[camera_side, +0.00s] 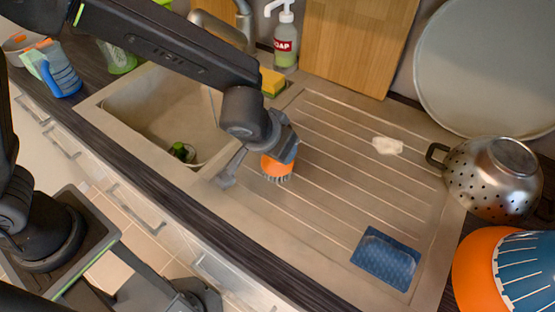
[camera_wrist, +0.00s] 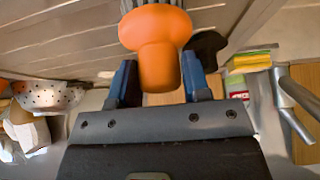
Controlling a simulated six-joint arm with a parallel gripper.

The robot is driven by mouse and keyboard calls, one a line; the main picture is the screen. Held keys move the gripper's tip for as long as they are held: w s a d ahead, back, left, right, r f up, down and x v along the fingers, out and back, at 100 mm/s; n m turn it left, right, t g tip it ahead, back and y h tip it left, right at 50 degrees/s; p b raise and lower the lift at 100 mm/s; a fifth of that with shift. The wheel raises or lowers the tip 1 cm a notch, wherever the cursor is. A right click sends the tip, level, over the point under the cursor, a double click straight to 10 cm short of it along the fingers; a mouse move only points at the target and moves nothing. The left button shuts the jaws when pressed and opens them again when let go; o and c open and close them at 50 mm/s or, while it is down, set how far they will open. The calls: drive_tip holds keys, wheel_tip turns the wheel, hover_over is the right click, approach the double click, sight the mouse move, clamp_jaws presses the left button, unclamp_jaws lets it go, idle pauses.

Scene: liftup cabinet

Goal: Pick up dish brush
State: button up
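The dish brush has an orange body and grey bristles, and it shows below my gripper in the side view (camera_side: 277,168). It stands upright, bristles down, at or just above the drainboard; I cannot tell if it touches. In the wrist view the orange brush (camera_wrist: 157,40) sits between the two blue fingers of my gripper (camera_wrist: 161,80), which press close along both sides of its narrow knob. My gripper (camera_side: 283,142) hides the knob in the side view.
The grooved drainboard (camera_side: 335,165) is mostly clear. The sink basin (camera_side: 165,110) lies left, with a yellow sponge (camera_side: 271,81) and soap bottle (camera_side: 285,42) behind. A blue cloth (camera_side: 386,258), white lump (camera_side: 387,145), colander (camera_side: 492,178) and orange-blue bowl (camera_side: 505,275) are at right.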

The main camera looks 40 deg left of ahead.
drive_tip(key=c, duration=0.6)
drive_tip(key=shift+r, duration=0.1)
